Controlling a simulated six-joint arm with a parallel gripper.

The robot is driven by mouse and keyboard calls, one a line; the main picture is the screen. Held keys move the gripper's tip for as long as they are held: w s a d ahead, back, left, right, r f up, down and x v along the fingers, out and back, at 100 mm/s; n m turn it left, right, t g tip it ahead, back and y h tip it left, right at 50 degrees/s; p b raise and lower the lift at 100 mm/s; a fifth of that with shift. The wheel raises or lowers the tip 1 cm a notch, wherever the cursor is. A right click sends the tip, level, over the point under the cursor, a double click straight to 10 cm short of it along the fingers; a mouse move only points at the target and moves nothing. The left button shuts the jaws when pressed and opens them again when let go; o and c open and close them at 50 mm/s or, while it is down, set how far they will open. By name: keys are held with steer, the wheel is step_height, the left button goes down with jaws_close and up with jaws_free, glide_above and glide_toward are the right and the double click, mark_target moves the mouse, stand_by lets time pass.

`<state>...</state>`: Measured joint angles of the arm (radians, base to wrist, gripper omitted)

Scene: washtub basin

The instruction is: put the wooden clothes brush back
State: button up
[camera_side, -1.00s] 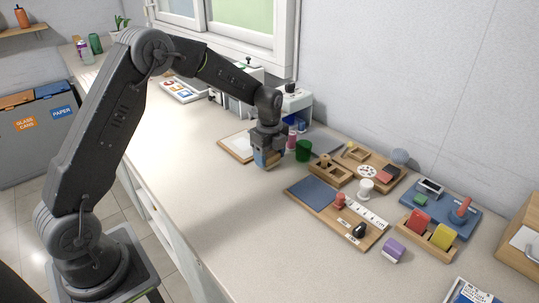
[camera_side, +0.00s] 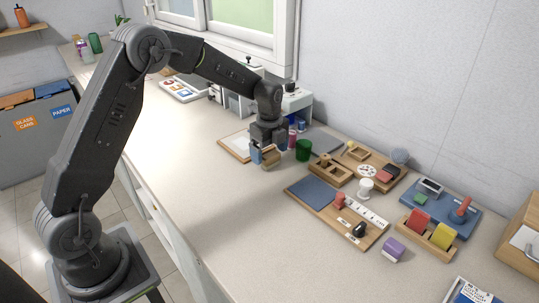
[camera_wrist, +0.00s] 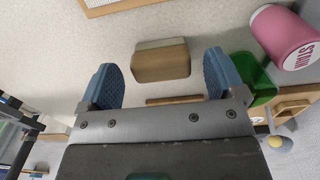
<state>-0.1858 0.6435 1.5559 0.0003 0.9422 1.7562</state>
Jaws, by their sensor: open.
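The wooden block that looks like the clothes brush (camera_wrist: 160,62) shows in the wrist view between and slightly ahead of my two blue fingertips, with a gap on both sides. It has a brown wooden side and a paler strip along one edge. In the side view the brush (camera_side: 271,157) is small and partly hidden by my gripper (camera_side: 264,155). My gripper is open in the wrist view (camera_wrist: 162,78). The side view does not show clearly whether the brush rests on the counter.
A wood-edged board (camera_side: 236,147) lies on the left. Wooden trays and a blue-padded board (camera_side: 312,192) lie further right. The counter's front is clear.

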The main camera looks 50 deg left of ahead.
mark_target(269, 154)
step_height(269, 154, up, 11)
steer(key=s+d+r+n+t, duration=0.2)
steer(key=s+d+r+n, duration=0.3)
steer(key=s, duration=0.3)
steer(key=s+d+n+t, duration=0.1)
steer(key=s+d+n, duration=0.1)
steer(key=s+n, duration=0.4)
steer(key=s+d+r+n+t, duration=0.1)
steer(key=s+n, duration=0.6)
steer(key=s, duration=0.7)
steer(key=shift+s+d+t, duration=0.4)
steer(key=shift+d+t, duration=0.2)
steer(key=shift+t, duration=0.2)
